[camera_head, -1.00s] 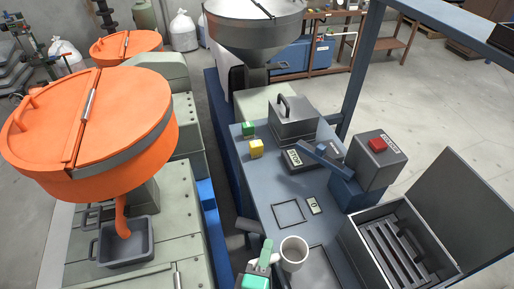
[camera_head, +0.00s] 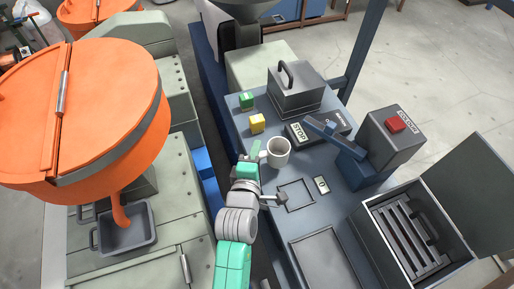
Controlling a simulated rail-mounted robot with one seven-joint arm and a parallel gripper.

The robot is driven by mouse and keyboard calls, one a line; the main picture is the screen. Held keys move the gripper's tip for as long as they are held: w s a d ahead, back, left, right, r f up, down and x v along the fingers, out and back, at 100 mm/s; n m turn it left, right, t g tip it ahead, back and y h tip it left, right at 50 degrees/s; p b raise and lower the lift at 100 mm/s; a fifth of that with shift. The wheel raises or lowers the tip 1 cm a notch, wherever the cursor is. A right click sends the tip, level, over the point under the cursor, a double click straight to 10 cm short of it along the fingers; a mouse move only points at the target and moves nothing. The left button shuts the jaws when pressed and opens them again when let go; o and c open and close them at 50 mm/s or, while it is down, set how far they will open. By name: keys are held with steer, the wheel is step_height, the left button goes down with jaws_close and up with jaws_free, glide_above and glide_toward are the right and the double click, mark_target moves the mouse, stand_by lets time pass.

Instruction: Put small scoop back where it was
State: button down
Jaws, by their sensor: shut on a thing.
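A larger rectangular outline (camera_head: 326,262) lies nearer on the table. Both outlined areas look empty. I cannot tell how high the cup is above the table.
A yellow block (camera_head: 257,123) and a green block (camera_head: 246,101) stand just beyond the cup. A lidded metal box (camera_head: 296,89), a STOP panel (camera_head: 300,132) and a red-button box (camera_head: 390,140) stand behind and right. An open crate (camera_head: 372,246) is at right. Orange hopper and grey tray (camera_head: 126,236) are left.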

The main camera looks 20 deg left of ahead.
steer(key=shift+w+a+f, duration=0.1)
steer(key=shift+w+a, duration=0.3)
steer(key=shift+w, duration=0.3)
steer(key=shift+w+a+f, duration=0.1)
steer(key=shift+w+a, duration=0.25)
steer(key=shift+w, duration=0.35)
steer(key=shift+f, duration=1.7)
steer(key=shift+f, duration=0.2)
steer(key=c, duration=1.3)
jaws_free()
steer(key=shift+c, duration=0.2)
steer(key=shift+r, duration=0.15)
steer(key=shift+s+d+r, duration=0.1)
steer(key=shift+s, duration=0.15)
steer(key=v, duration=1.1)
steer(key=shift+s, duration=0.25)
